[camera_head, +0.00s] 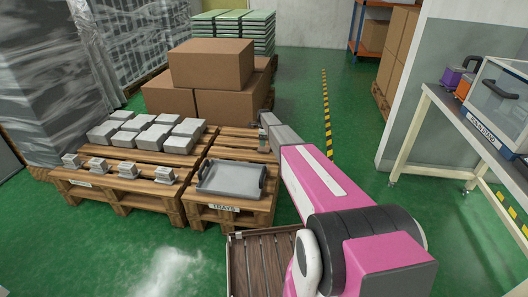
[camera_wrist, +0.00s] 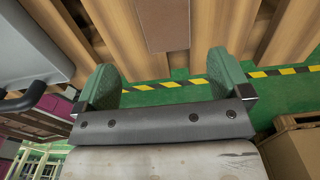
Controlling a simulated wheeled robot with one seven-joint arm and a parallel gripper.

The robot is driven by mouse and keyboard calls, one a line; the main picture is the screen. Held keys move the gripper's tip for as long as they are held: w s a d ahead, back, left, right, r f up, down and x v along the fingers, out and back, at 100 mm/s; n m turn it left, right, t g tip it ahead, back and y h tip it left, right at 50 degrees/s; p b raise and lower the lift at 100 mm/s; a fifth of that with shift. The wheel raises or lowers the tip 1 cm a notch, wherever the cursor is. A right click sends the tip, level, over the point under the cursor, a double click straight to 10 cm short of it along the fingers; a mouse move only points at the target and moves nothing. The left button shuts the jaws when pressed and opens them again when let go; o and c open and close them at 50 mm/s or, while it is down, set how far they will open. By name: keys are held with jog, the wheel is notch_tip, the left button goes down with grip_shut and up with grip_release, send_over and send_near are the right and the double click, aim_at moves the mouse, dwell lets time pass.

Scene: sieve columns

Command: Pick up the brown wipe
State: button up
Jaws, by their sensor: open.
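A flat brown rectangle that looks like the brown wipe (camera_wrist: 163,24) lies on light wooden planks at the top middle of the wrist view. Its far end is cut off by the picture edge. I cannot make it out in the head view. My gripper (camera_wrist: 163,64) has its two green fingers wide apart with nothing between them. In the wrist view the wipe is ahead of the gap between the fingers, apart from them. In the head view my gripper (camera_head: 264,137) is over the back right of the tray pallet (camera_head: 232,145), partly hidden by my arm.
A grey tray (camera_head: 231,179) with dark handles sits on the front of that pallet. It also shows at the left of the wrist view (camera_wrist: 30,50). Grey blocks (camera_head: 150,137) stand on the left pallet. Cardboard boxes (camera_head: 212,65) are stacked behind.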

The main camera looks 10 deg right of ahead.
aim_at(264, 149)
notch_tip(264, 149, down, 3)
jog(key=shift+r, duration=0.1)
jog(key=f, duration=0.5)
jog(key=shift+w, duration=0.4)
jog(key=c, duration=1.1)
jog(key=shift+o, duration=0.2)
jog(key=shift+r, duration=0.8)
notch_tip(264, 149, up, 2)
jog(key=shift+r, duration=0.2)
jog(key=s+a+r, duration=0.6)
jog(key=a+r, duration=0.1)
jog(key=a, duration=0.3)
jog(key=shift+o, duration=0.8)
jog(key=shift+c, duration=0.2)
